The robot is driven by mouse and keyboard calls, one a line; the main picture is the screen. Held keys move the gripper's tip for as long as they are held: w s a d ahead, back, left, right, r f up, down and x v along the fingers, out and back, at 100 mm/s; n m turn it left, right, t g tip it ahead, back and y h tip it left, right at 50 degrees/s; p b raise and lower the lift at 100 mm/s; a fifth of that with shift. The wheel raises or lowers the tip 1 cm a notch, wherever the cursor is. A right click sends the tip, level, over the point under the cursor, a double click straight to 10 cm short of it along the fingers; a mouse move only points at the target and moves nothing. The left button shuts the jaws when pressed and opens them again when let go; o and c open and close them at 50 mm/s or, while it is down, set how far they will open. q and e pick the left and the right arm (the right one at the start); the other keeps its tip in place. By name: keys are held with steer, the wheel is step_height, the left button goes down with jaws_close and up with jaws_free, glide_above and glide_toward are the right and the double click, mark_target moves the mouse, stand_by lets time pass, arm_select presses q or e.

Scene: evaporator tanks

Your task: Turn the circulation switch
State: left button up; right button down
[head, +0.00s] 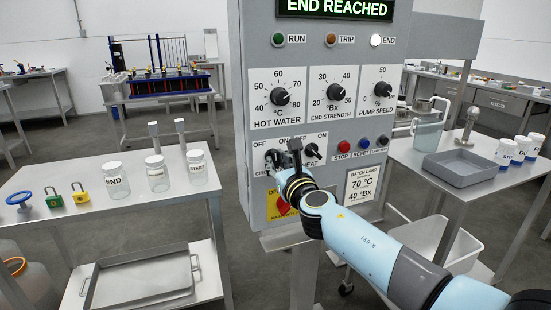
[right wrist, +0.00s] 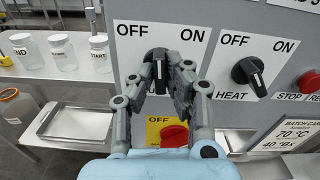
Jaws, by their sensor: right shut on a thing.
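The circulation switch (right wrist: 157,56) is a black rotary knob on the grey control panel (head: 330,107), between OFF and ON marks. Its label is mostly hidden in the head view, with only the first letters showing. My right gripper (head: 284,160) is at this knob, and in the right wrist view its fingers (right wrist: 163,80) are closed on the knob's handle from both sides. The handle looks about upright there; the fingers hide part of it. The HEAT switch (right wrist: 248,72) beside it stands slanted and untouched. My left gripper is not in view.
A red knob on a yellow plate (right wrist: 174,134) sits just below the switch. Red, blue and dark buttons (head: 362,143) are to the right. Dials (head: 281,96) are above, and the display reads END REACHED. Side tables hold jars (head: 115,180) and a grey tray (head: 460,166).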

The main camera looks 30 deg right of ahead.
steer(key=n+p, duration=0.1)
steer(key=n, duration=0.2)
steer(key=shift+n, duration=1.6)
steer(key=shift+p, duration=0.3)
steer(key=shift+n, duration=0.7)
steer(key=c, duration=1.3)
jaws_free()
steer(key=shift+o, duration=0.2)
